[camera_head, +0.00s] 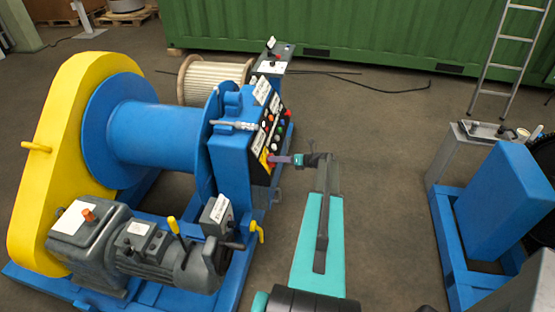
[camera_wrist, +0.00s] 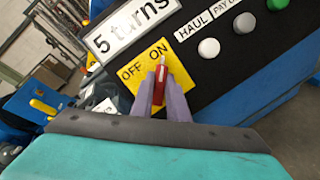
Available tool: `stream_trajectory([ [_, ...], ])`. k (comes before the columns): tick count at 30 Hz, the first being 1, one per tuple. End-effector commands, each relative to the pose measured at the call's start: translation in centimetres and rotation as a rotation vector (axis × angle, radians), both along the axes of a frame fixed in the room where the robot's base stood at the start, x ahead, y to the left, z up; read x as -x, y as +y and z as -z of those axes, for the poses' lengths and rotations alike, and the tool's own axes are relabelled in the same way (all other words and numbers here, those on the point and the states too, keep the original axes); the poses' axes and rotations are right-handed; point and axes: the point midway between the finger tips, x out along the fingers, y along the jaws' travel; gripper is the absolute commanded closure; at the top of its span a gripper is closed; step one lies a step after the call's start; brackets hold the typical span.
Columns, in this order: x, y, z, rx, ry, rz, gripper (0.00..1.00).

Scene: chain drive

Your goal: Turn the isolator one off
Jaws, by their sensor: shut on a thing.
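The isolator has a yellow plate (camera_wrist: 130,92) marked OFF and ON and a red handle (camera_wrist: 159,88), seen in the wrist view. The white tip of the handle points up by the word ON, with OFF to its left. My gripper (camera_wrist: 163,82) has its two purple fingers on either side of the red handle and is shut on it. In the head view, my gripper (camera_head: 272,158) reaches from the right to the yellow plate (camera_head: 264,157) low on the blue machine's black panel. There the fingers hide most of the handle.
A "5 turns" label (camera_wrist: 130,22) lies above the plate. A blue drum (camera_head: 150,135) stands left. Open floor (camera_head: 380,150) lies right.

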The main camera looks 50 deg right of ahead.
Motion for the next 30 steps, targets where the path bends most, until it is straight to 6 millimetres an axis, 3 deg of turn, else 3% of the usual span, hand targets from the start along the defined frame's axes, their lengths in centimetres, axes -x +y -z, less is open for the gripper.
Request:
stream_trajectory([
  [11, 0.13, 0.0, 0.84, 0.141, -0.079, -0.081, 1.0],
  [30, 0.06, -0.01, 1.08, 0.581, -0.352, -0.343, 1.0],
])
